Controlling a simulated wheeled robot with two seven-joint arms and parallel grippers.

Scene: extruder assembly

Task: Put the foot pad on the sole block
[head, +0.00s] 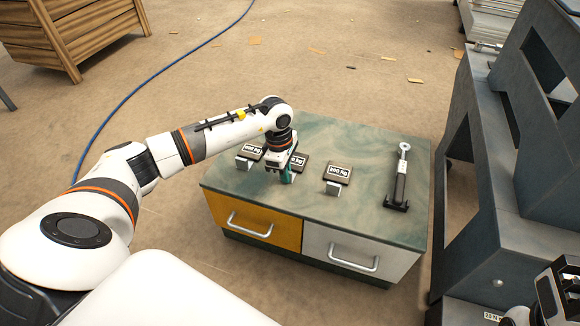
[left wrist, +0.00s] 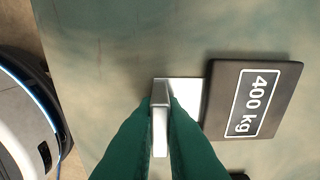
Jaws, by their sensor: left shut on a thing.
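A dark square pad marked 400 kg (left wrist: 252,99) lies on the bench top, with a pale metal piece (left wrist: 184,88) along its left edge in the left wrist view. In the head view this pad (head: 298,160) is partly hidden by my gripper. My left gripper (head: 284,175) has green fingers, shut on the metal piece's upright tab (left wrist: 160,128). A similar pad (head: 250,151) lies to its left, and one marked 200 kg (head: 339,173) to its right. I cannot tell which part is the sole block.
A metal rod with an eye (head: 402,170) and a dark base lies at the bench's right. The bench (head: 375,220) has yellow and grey drawers in front. A grey machine frame (head: 490,160) stands close on the right. Part of my right arm shows at the lower right.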

